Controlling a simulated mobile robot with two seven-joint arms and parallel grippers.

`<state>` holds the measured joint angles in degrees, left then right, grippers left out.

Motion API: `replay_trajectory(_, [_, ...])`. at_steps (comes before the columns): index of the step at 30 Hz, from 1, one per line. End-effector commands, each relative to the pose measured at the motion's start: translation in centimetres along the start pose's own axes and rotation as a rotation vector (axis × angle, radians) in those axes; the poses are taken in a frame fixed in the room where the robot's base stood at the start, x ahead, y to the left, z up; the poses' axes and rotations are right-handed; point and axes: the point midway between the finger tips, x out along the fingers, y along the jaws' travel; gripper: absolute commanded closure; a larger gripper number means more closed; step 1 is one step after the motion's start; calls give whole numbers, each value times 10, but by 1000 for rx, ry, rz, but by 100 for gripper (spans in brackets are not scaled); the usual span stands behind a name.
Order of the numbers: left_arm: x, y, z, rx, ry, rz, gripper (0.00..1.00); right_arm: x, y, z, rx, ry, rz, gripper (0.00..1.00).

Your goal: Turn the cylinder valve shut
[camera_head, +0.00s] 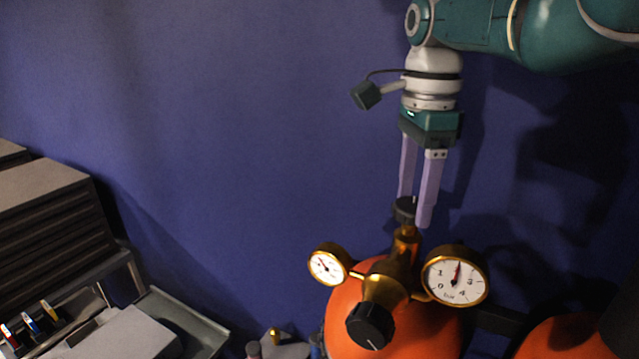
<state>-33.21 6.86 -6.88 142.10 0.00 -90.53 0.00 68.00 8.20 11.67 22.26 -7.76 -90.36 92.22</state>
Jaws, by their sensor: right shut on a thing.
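An orange gas cylinder (425,335) stands at the bottom, right of centre. A brass regulator with two round white gauges, a small one (327,267) on the left and a larger one (455,276) on the right, sits on its top. A black regulator knob (370,325) faces me. The cylinder valve (405,207), a small black knob on a brass stem, rises behind the regulator. My right gripper (414,208) points down from above, its two pale purple fingers shut on the valve knob. My left gripper is not in view.
A second orange cylinder (565,338) is partly visible at the lower right. Dark slatted equipment (50,225) and a grey tray with small coloured items stand at the left. The blue wall (230,130) behind is bare, with free room left of my right arm.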

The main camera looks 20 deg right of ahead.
Motion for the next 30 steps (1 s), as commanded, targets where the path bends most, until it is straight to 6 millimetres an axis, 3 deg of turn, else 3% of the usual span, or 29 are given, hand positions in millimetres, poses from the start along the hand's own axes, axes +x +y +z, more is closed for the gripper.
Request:
replay_trajectory(9, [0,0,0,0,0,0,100,0,0,0,132,1,0,89])
replay_trajectory(26, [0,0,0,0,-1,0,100,0,0,0,163,1,0,89])
replay_trajectory(27, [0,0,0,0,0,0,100,0,0,0,163,1,0,31])
replay_trajectory(30, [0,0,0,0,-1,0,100,0,0,0,162,1,0,20])
